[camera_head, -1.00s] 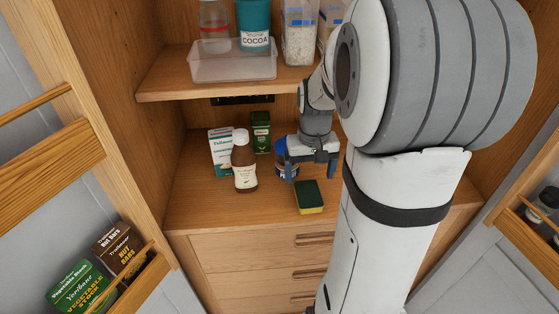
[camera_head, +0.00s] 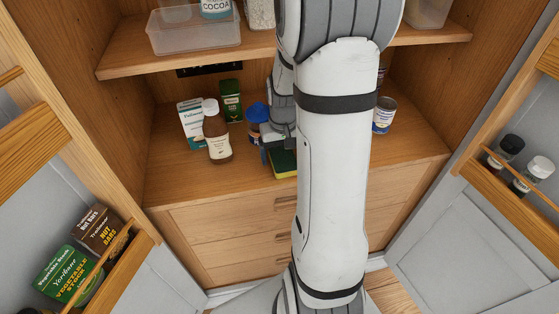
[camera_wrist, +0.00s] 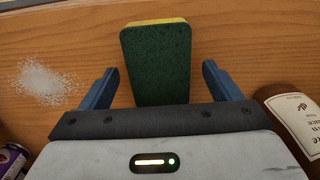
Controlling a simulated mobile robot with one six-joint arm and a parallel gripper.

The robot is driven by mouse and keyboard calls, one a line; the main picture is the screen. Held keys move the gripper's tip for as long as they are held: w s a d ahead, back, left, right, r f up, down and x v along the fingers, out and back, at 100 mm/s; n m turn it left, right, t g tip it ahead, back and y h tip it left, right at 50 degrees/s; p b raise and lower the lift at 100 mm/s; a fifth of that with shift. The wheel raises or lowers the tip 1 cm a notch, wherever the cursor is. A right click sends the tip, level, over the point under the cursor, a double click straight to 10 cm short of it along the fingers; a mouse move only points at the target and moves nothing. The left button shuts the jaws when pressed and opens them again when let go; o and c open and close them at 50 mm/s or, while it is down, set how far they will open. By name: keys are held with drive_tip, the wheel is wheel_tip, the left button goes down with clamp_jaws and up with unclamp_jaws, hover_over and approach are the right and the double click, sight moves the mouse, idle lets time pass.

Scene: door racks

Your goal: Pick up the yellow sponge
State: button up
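The yellow sponge (camera_wrist: 157,62) has a dark green scouring face and a yellow layer along its far edge in the wrist view. It lies on the wooden counter between the two blue fingers of my gripper (camera_wrist: 158,88), with a gap on both sides. My gripper is open and holds nothing. In the head view, the sponge (camera_head: 284,162) shows at the counter's front, partly hidden by my arm. My gripper (camera_head: 276,146) is beside it there, mostly hidden behind my arm.
A brown bottle (camera_head: 216,136), a white box (camera_head: 193,124) and a green box (camera_head: 230,104) stand left of my gripper. A blue-lidded jar (camera_head: 256,120) is close behind it. A can (camera_head: 383,116) stands at right. White granules (camera_wrist: 48,83) lie on the counter.

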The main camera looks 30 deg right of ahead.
drive_tip(key=c, duration=1)
drive_tip(key=shift+r, duration=0.1)
